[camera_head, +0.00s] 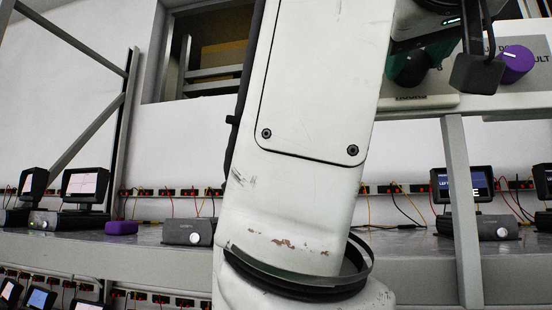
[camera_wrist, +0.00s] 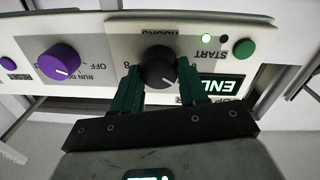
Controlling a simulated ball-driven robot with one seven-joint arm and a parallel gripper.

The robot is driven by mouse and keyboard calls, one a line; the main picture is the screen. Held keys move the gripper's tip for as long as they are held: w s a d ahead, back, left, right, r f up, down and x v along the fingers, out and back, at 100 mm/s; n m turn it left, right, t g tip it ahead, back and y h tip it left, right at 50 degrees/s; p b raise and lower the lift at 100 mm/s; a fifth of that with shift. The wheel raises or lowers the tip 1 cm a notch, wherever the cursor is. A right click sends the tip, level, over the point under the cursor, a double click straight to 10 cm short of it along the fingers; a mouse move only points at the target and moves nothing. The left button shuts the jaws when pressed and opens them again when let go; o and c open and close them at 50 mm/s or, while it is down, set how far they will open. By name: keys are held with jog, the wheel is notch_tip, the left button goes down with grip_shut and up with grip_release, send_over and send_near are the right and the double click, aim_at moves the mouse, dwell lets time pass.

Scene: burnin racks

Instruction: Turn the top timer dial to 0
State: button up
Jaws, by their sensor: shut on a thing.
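The black timer dial (camera_wrist: 158,68) sits on a white control panel in the wrist view, under upside-down lettering that appears to read HOURS. Its white pointer mark faces the lower right of that picture. My gripper (camera_wrist: 155,78) has its green fingers on either side of the dial and is shut on it. In the head view my gripper (camera_head: 408,68) is at the upper right, on the dial and partly hidden by my own arm. Most of the scale numbers are hidden behind the fingers.
A purple knob (camera_wrist: 60,60) is left of the dial in the wrist view, and a green button (camera_wrist: 244,48) is to its right. The purple knob also shows in the head view (camera_head: 515,64). A shelf (camera_head: 75,250) with small monitors and wires runs below the panel.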

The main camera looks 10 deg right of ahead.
jog(key=shift+n+b, duration=1.2)
jog(key=shift+n, duration=1.1)
jog(key=o, duration=1.1)
jog(key=shift+c, duration=0.2)
jog(key=shift+a+f, duration=0.1)
